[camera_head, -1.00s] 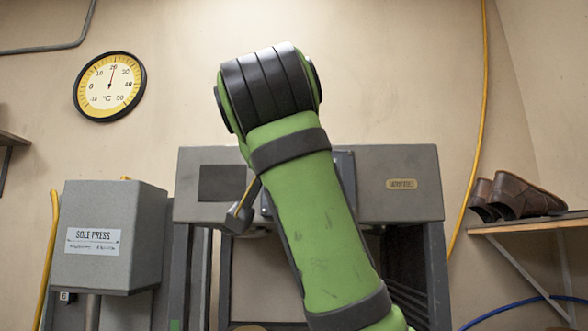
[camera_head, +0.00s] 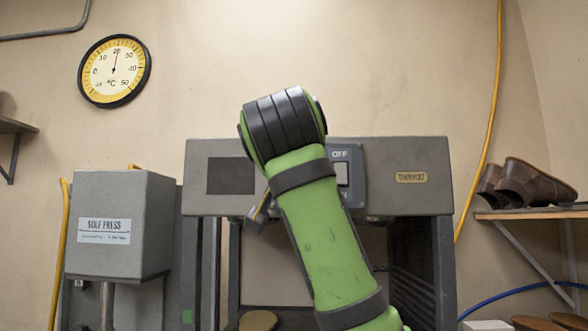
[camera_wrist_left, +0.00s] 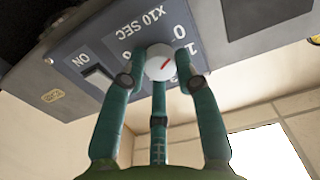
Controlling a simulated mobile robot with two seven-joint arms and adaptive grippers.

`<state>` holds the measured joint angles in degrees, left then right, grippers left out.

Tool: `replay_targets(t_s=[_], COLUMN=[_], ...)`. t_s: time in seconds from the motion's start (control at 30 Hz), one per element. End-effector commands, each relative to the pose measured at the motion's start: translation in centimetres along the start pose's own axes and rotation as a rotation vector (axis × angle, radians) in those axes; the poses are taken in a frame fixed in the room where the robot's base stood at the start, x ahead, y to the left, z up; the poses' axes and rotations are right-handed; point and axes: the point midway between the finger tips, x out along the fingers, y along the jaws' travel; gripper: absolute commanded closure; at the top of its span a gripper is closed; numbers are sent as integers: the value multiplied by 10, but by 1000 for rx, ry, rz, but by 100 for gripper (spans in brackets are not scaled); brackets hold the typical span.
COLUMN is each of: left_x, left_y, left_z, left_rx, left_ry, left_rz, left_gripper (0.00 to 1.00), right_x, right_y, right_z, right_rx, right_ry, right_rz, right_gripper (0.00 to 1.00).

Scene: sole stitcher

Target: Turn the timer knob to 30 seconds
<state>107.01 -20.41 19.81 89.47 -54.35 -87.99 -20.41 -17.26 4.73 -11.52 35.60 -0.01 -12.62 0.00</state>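In the head view a green arm of mine (camera_head: 315,230) covers the knob and the hand. Part of the panel (camera_head: 357,160) with "OFF" shows behind it. My right gripper is not in view.
An ON/OFF switch (camera_head: 341,174) is close to the arm; it also shows in the left wrist view (camera_wrist_left: 97,77). A sole press (camera_head: 118,225) stands at left. Brown shoes (camera_head: 530,184) lie on a right shelf (camera_head: 530,213). A thermometer (camera_head: 114,71) hangs on the wall.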

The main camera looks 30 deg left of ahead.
Motion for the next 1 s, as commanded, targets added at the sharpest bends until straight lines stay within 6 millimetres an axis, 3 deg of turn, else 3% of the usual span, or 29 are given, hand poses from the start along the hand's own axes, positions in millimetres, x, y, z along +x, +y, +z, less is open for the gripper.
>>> replay_targets(t_s=[0.43,1.0], left_x=[2,2], left_y=[-2,-3], left_z=[4,5], left_rx=[126,643], left_ry=[-5,-9], left_rz=[-4,-2], left_gripper=[100,100], right_x=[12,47], right_y=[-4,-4], right_z=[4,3], right_rx=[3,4], right_ry=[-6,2], right_rz=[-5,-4], right_gripper=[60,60])
